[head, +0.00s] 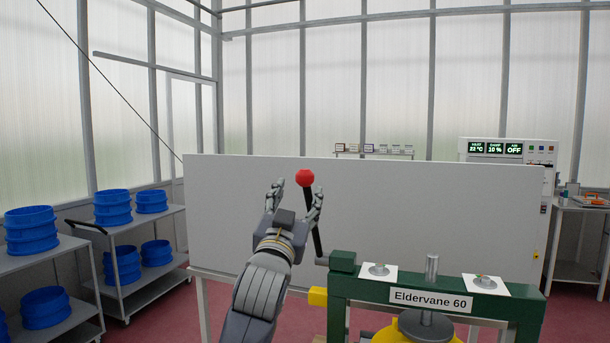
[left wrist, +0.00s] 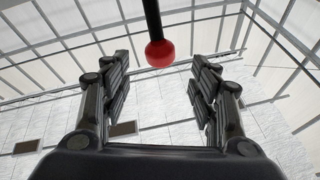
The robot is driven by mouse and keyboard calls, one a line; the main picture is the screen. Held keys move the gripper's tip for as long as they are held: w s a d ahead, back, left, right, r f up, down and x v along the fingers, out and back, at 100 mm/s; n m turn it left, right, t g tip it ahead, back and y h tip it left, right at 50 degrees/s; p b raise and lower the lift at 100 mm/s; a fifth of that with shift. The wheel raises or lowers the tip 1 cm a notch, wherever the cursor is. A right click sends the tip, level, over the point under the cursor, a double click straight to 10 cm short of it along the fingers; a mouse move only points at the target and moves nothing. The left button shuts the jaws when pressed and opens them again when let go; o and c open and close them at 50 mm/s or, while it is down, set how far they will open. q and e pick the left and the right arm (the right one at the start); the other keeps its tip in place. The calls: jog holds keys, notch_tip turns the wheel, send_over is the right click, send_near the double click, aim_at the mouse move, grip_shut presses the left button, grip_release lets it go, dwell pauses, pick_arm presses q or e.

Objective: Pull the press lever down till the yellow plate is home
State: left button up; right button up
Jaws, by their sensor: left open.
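The press (head: 437,290) has a green frame labelled "Eldervane 60" and stands at the lower right of the head view. Its black lever (head: 316,228) rises from the left end of the frame, nearly upright with a slight lean left, and ends in a red knob (head: 305,177). The yellow plate (head: 420,328) shows in part under the frame, below a grey screw. My left gripper (head: 297,190) is open and empty, with its fingers up around the knob's level. In the left wrist view the knob (left wrist: 160,53) lies between and beyond the open fingertips (left wrist: 160,62). My right gripper is not in view.
A large pale panel (head: 230,225) stands behind the press. Carts with blue tubs (head: 113,207) stand at the left. A control box with green displays (head: 508,150) is at the back right. Two white cards (head: 379,273) lie on the press's top beam.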

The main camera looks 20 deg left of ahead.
aim_at(303, 183)
pick_arm(q)
jog(key=p+x, duration=0.3)
jog(key=x, duration=0.5)
jog(key=shift+s, duration=0.1)
jog(key=shift+w+r, duration=0.1)
jog(key=shift+w, duration=0.35)
jog(key=shift+c, duration=0.5)
grip_shut()
